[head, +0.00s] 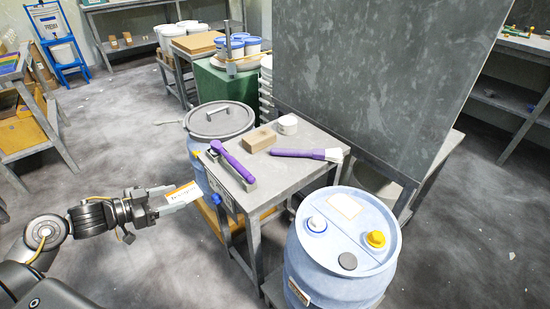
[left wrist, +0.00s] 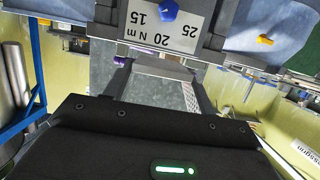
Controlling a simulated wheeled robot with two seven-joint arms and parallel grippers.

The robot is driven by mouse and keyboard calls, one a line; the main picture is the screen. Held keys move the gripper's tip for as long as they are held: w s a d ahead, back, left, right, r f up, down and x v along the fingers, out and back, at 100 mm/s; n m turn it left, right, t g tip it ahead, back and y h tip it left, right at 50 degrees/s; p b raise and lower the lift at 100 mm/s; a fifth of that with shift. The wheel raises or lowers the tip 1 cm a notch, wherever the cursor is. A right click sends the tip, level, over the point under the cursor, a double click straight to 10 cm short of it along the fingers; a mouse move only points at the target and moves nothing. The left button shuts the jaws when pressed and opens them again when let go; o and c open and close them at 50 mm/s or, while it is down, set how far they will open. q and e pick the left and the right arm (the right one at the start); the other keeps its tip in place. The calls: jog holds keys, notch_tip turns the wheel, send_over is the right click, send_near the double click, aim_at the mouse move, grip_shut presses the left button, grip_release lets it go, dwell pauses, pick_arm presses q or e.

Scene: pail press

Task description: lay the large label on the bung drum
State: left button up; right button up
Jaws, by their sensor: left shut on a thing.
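My left gripper (head: 182,197) comes in from the left, shut on a white label (head: 181,191) with an orange band and small dark print. It holds the label in the air, left of the small work table. I cannot tell whether the label shows in the left wrist view. The blue bung drum (head: 316,275) stands at the lower middle right, well apart from the gripper. Its top carries a white-and-blue cap, a yellow cap, a grey disc and a blank cream rectangle (head: 345,206) near the far rim. My right gripper is not in view.
The grey work table (head: 290,185) stands between gripper and drum, bearing a purple-handled tool (head: 233,162), a purple brush (head: 300,153), a tan block (head: 259,139) and a white roll (head: 287,124). A lidded drum (head: 205,172) stands behind. A tall grey panel (head: 385,75) rises behind the table.

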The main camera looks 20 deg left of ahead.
aim_at(228, 175)
pick_arm(q)
jog(key=shift+a, duration=0.1)
jog(key=w+d, duration=0.3)
jog(key=w, duration=0.2)
jog(key=w+d+b, duration=0.1)
jog(key=w+d, duration=0.2)
jog(key=w, duration=0.2)
jog(key=w+d, duration=0.3)
jog(key=w, duration=0.2)
jog(key=shift+w+d+b, duration=0.1)
jog(key=shift+w+b, duration=0.1)
jog(key=shift+b, duration=0.1)
jog(key=shift+w+f, duration=0.1)
jog(key=shift+f, duration=0.1)
jog(key=shift+r, duration=0.1)
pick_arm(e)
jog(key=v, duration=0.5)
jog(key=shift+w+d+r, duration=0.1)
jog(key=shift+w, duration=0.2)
pick_arm(q)
jog(key=o, duration=0.5)
jog(key=shift+f, duration=0.2)
jog(key=o, duration=0.5)
jog(key=shift+c, duration=0.2)
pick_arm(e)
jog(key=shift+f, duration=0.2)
pick_arm(q)
jog(key=shift+r, duration=0.1)
